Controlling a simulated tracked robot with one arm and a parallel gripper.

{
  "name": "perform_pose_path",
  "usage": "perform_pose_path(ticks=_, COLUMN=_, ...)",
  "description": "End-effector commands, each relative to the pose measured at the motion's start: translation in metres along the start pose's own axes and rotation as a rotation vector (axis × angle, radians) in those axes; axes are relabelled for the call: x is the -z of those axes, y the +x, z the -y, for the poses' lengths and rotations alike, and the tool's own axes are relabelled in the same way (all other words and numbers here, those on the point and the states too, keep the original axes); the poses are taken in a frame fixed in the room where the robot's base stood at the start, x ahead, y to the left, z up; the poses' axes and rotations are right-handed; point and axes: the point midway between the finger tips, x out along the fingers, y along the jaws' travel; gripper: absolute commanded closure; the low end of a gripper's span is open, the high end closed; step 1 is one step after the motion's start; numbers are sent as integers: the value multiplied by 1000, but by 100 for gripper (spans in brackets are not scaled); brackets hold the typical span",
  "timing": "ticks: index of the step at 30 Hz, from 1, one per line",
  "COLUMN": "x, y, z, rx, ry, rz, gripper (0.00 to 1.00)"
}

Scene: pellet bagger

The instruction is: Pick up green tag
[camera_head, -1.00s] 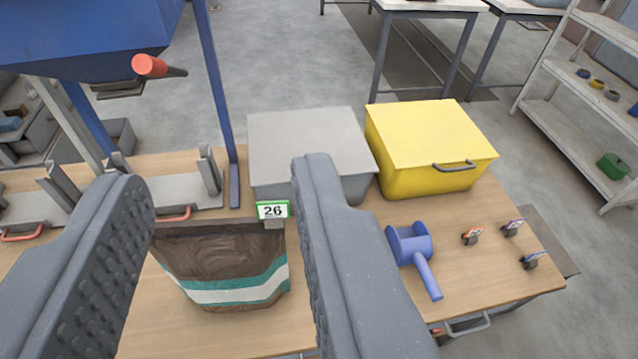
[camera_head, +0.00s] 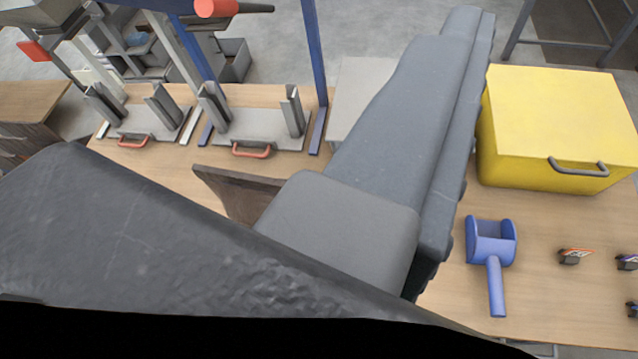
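The green tag does not show now; the place by the bag is covered by dark grey parts of mine. My gripper (camera_head: 462,25) shows as a long grey finger running from the lower middle up to the top right. Bumps line its right edge. A second finger cannot be made out, so neither its opening nor anything held can be seen. A brown piece, likely the bag's upper edge (camera_head: 232,192), shows left of the finger. The rest of the bag is hidden.
A yellow box (camera_head: 560,115) and a blue scoop (camera_head: 492,245) are right of the finger. An orange-and-white tag (camera_head: 575,256) and others lie at far right. The grey box (camera_head: 365,85) is partly hidden. Metal holders with red handles (camera_head: 250,150) stand left.

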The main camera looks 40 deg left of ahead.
Motion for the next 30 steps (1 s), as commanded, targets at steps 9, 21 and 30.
perform_pose_path(ticks=9, x=-17, y=64, z=22, rx=19, ry=304, rz=281, gripper=45)
perform_pose_path(ticks=21, x=-78, y=136, z=84, rx=-213, ry=779, rz=760, gripper=45)
perform_pose_path(ticks=30, x=-129, y=156, z=128, rx=-589, ry=1031, rz=1013, gripper=45)
